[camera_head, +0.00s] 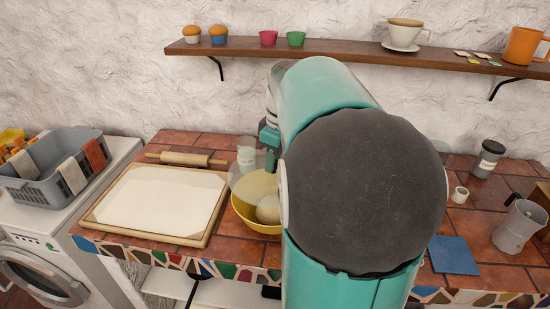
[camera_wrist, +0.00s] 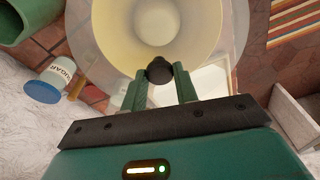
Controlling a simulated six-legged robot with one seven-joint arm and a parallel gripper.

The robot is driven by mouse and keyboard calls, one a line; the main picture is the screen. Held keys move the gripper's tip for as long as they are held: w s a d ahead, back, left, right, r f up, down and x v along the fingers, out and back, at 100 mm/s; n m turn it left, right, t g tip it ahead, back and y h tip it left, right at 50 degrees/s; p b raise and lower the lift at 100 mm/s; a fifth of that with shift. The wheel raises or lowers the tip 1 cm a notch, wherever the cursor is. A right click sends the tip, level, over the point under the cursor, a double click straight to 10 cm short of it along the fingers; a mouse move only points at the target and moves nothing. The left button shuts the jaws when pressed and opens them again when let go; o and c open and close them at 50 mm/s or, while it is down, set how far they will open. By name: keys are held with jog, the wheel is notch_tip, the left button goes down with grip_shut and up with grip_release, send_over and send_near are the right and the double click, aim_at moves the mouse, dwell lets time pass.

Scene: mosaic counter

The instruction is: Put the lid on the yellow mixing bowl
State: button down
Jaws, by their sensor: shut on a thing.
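The yellow mixing bowl (camera_head: 241,210) stands on the tiled counter, partly hidden by my arm, with a pale round lump (camera_head: 268,209) inside. The clear lid (camera_head: 243,184) overlaps the bowl's opening in the head view. In the wrist view my gripper (camera_wrist: 160,75) is shut on the lid's black knob (camera_wrist: 159,69). The clear lid (camera_wrist: 88,45) spreads beyond the knob, with the yellow bowl (camera_wrist: 197,45) seen through and behind it. My gripper (camera_head: 270,162) is mostly hidden in the head view. I cannot tell whether the lid touches the rim.
A pastry board (camera_head: 160,200) and rolling pin (camera_head: 186,159) lie left of the bowl. A sugar jar (camera_wrist: 58,76) stands close by, also in the head view (camera_head: 246,158).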

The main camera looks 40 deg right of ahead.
aim_at(274, 174)
jog(key=shift+w+a+f, duration=0.1)
jog(key=shift+w+f, duration=0.2)
jog(key=shift+s+f, duration=0.45)
jog(key=shift+f, duration=0.05)
jog(key=shift+w+f, duration=0.25)
jog(key=shift+f, duration=0.6)
jog(key=shift+s+f, duration=0.2)
jog(key=shift+f, duration=0.15)
jog(key=shift+w+f, duration=0.15)
jog(key=shift+f, duration=0.7)
jog(key=shift+f, duration=0.55)
